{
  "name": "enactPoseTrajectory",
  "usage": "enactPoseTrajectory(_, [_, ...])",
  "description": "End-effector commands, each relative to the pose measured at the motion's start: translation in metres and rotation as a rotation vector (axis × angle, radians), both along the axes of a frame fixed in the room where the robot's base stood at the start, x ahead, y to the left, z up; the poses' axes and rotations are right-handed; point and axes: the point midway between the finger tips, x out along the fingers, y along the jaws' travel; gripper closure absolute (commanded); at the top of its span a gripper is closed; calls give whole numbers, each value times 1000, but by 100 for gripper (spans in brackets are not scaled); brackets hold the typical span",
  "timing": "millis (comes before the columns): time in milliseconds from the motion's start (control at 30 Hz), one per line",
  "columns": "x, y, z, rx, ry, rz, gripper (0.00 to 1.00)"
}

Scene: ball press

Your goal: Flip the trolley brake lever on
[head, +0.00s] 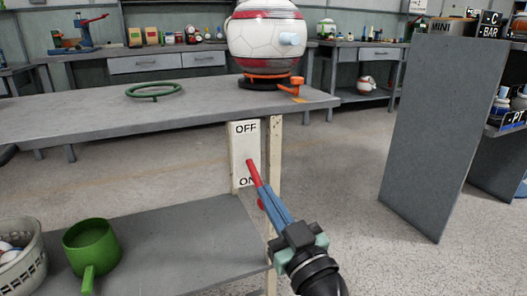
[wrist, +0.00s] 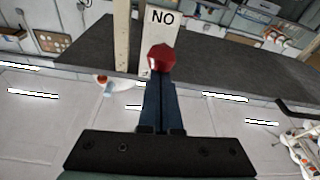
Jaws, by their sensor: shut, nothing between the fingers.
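The brake plate (head: 243,140) is a pale upright board under the trolley's top, marked OFF at the top and ON at the bottom. The red lever (head: 254,172) shows as a slanting bar on the lower half of the plate, running down and right to my gripper (head: 264,190). In the wrist view, a red rounded end (wrist: 161,57) lies just past the tips of my gripper (wrist: 160,78), below an upside-down ON. My blue fingers are together and empty. Whether they touch the lever I cannot tell.
The grey trolley top (head: 60,122) carries a green ring (head: 153,90) and a red-and-white ball machine (head: 267,40). On the lower shelf (head: 190,245) are a green pot (head: 92,246) and a basket (head: 22,272). A grey partition (head: 437,120) stands right, with clear floor between.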

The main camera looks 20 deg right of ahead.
Motion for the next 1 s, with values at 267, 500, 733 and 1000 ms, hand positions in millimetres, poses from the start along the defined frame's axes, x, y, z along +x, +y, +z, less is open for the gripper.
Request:
enactPoseTrajectory(267, [0,0,0,1,-7,0,100])
enactPoseTrajectory(500, [0,0,0,1,-6,0,100])
enactPoseTrajectory(733, [5,4,16,1,-7,2,100])
enactPoseTrajectory(1000, [-8,9,35,4,-1,-2,100])
